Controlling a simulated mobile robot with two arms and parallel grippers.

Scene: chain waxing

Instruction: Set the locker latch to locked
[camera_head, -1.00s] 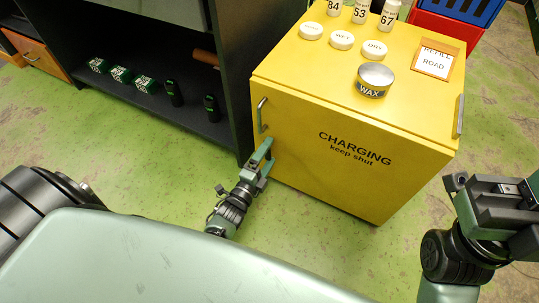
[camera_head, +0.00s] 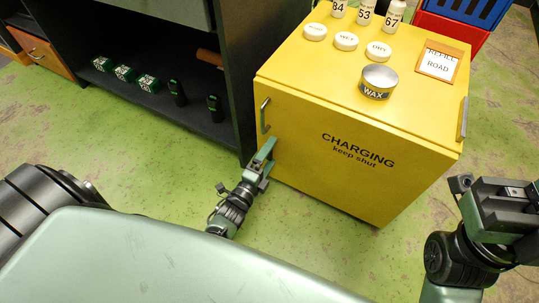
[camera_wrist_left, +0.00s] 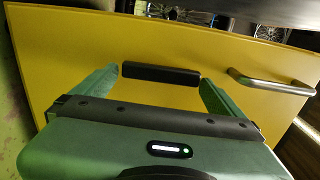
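The yellow locker (camera_head: 345,170) stands with its door marked "CHARGING keep shut" facing me. In the left wrist view its yellow door (camera_wrist_left: 60,50) fills much of the picture. A dark bar (camera_wrist_left: 160,73), which looks like the latch, lies on the door between my left fingers, roughly in line with the metal handle (camera_wrist_left: 270,82). The handle also shows in the head view (camera_head: 265,116). My left gripper (camera_head: 265,152) is at the door just below the handle. Its fingers are apart on both sides of the bar; contact cannot be told. My right gripper (camera_head: 485,190) is at the right, away from the locker.
On the locker top are a wax tin (camera_head: 378,81), white round lids (camera_head: 346,41), numbered bottles (camera_head: 365,12) and a refill sign (camera_head: 439,63). A dark shelf (camera_head: 205,125) with green boxes (camera_head: 148,83) stands close on the left. Green floor is open in front.

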